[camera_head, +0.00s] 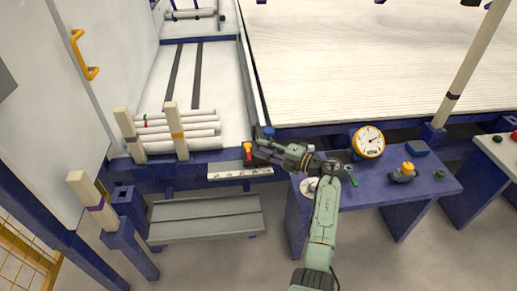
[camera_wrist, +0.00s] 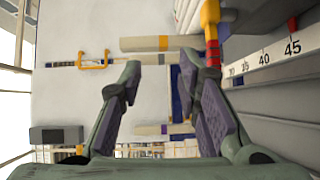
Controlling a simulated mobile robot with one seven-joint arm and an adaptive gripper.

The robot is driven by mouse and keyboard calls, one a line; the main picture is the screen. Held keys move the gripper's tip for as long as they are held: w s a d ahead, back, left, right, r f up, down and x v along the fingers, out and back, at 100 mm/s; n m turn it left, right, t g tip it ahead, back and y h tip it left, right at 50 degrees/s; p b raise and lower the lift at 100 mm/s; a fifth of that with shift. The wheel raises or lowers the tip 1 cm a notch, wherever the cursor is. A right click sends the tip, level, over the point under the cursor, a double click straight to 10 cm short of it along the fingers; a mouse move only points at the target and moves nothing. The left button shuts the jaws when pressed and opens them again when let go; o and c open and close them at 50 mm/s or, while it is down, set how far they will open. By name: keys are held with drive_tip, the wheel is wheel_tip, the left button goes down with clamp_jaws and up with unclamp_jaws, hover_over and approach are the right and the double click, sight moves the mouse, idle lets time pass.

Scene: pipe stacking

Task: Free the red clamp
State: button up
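The red clamp, with a red body and a yellow part, shows at the tip of my gripper (camera_head: 259,151) in the head view (camera_head: 247,158). It stands at the rail edge just above the white scale. In the wrist view the clamp (camera_wrist: 212,52) is at the upper right, beside the scale and outside the gap between my fingers. My gripper (camera_wrist: 160,68) is open there, with nothing between its two fingers. In the head view the gripper partly covers the area beside the clamp, so contact cannot be told.
The white scale (camera_head: 240,173) runs along the rail. Several white pipes (camera_head: 190,131) lie at left between cream posts (camera_head: 176,131). A blue table (camera_head: 400,190) at right carries a yellow-rimmed gauge (camera_head: 369,141) and a yellow-topped device (camera_head: 404,173). A grey step (camera_head: 205,217) sits below.

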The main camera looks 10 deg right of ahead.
drive_tip(key=shift+v, duration=0.8)
drive_tip(key=shift+w+a+f, duration=0.1)
